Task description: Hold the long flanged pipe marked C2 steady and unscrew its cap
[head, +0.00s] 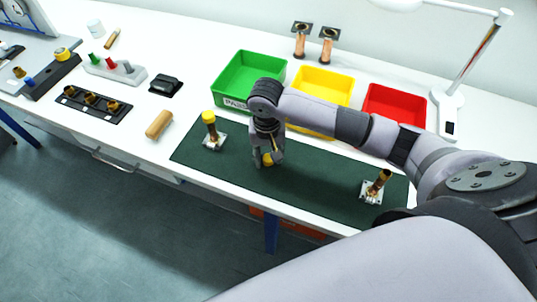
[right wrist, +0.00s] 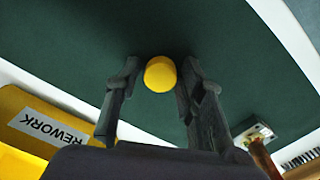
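My right gripper (head: 268,160) points down over the green mat (head: 320,183). A yellow cap (head: 267,159) is between its fingertips; it also shows as a round yellow shape in the right wrist view (right wrist: 160,74). Narrow gaps appear beside the cap, so the fingers look open around it. No flange shows under this cap. At the mat's right end a flanged brass pipe (head: 381,183) stands with no yellow cap on top. At the left end another flanged pipe (head: 212,132) carries a yellow cap (head: 208,117). I cannot read a C2 mark. My left gripper is out of view.
Green (head: 229,93), yellow (head: 341,101) and red (head: 396,103) bins stand behind the mat. Two copper flanged pieces (head: 326,49) stand farther back. A wooden block (head: 159,125) and a black rack (head: 92,103) lie left. A lamp base (head: 446,112) is right.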

